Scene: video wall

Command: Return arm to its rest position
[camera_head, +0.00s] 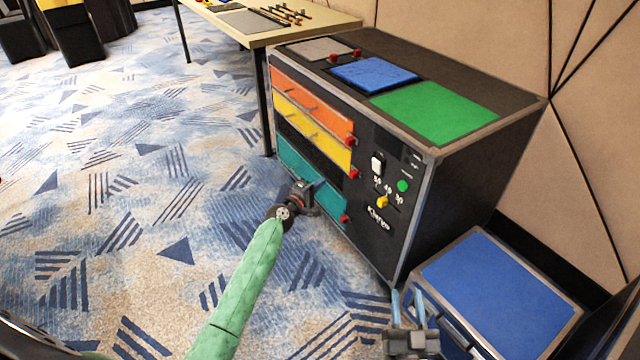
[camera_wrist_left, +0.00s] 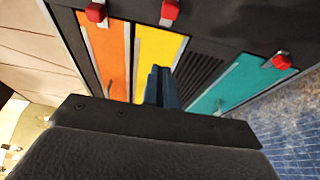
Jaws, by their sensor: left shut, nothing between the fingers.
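My left arm, in a green sleeve, reaches in from the bottom of the head view. Its gripper (camera_head: 303,192) is in front of the lower teal drawer (camera_head: 325,197) of the dark cabinet. In the left wrist view the two dark blue fingers (camera_wrist_left: 160,84) are together with nothing between them, pointing toward the cabinet front. Whether they touch it cannot be told. My right gripper (camera_head: 408,308) is low at the bottom of the head view, its two blue fingers apart and empty, beside the blue-topped box.
The cabinet's orange drawer (camera_head: 312,104) and yellow drawer (camera_head: 313,132) have red corner pieces. Blue and green panels (camera_head: 436,112) lie on its top. A blue-topped box (camera_head: 500,290) stands at the right. A table (camera_head: 262,28) stands behind. Carpet at left is clear.

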